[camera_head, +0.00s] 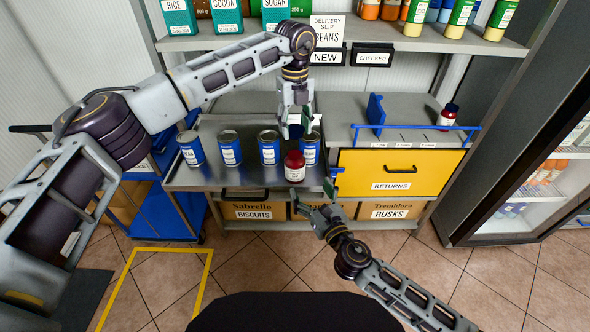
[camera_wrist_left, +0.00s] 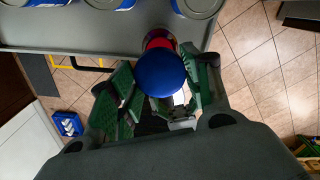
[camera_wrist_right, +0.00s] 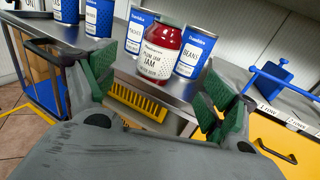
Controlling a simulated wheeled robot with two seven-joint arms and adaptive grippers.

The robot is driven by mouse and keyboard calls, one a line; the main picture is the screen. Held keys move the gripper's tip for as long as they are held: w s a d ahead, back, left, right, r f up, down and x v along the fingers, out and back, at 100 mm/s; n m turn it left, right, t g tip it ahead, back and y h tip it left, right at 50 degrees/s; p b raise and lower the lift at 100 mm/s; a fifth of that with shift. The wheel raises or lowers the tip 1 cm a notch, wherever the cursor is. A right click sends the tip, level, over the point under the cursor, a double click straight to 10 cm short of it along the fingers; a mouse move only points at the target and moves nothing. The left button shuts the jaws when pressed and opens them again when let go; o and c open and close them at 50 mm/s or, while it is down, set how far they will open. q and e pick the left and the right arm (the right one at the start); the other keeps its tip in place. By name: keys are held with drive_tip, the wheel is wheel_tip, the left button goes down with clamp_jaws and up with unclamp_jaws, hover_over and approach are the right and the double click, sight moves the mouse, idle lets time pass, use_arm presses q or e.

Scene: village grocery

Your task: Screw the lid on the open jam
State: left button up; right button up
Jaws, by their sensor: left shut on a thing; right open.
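The open jam jar (camera_head: 295,167), red with a white label, stands upright near the front edge of the steel counter. My left gripper (camera_head: 296,127) points down above and behind the jar in the head view. It is shut on the blue lid (camera_wrist_left: 160,74), which covers most of the jar in the left wrist view; whether they touch I cannot tell. My right gripper (camera_head: 316,197) is open and empty in front of the jar, its fingers spread to either side in the right wrist view (camera_wrist_right: 158,88).
Several blue cans (camera_head: 229,148) stand in a row left of and behind the jar. The yellow returns drawer (camera_head: 400,172) is to the right; a stocked shelf (camera_head: 420,41) hangs above.

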drive_tip(key=shift+w, duration=0.1)
drive_tip(key=shift+x, duration=5.9)
drive_tip(key=c, duration=1.5)
use_arm(q)
hover_over(295, 152)
drive_tip(key=shift+f, duration=2.45)
use_arm(e)
drive_tip(key=shift+c, duration=0.2)
use_arm(q)
drive_tip(key=shift+f, duration=0.25)
drive_tip(key=shift+f, duration=0.7)
drive_tip(key=shift+f, duration=0.5)
use_arm(e)
clamp_jaws()
